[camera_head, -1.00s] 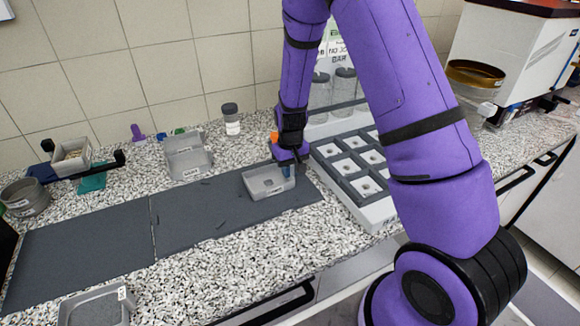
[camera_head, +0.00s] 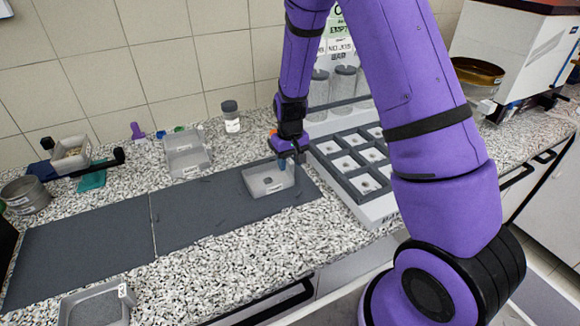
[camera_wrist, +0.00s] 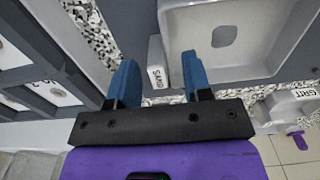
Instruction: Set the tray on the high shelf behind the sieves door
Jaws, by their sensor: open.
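My gripper (camera_head: 287,160) is just above the tray's back right edge. In the wrist view my gripper (camera_wrist: 158,78) is open, its two blue fingers on either side of the tab with gaps visible. Neither a high shelf nor a sieves door can be made out.
A grey tray (camera_head: 185,160) stands behind the mat (camera_head: 90,245), and another (camera_head: 98,305) lies at the front left. A divided rack (camera_head: 338,150) with several pale squares stands close right of my gripper. A lidded jar (camera_head: 231,122) stands behind. The mat's left part is clear.

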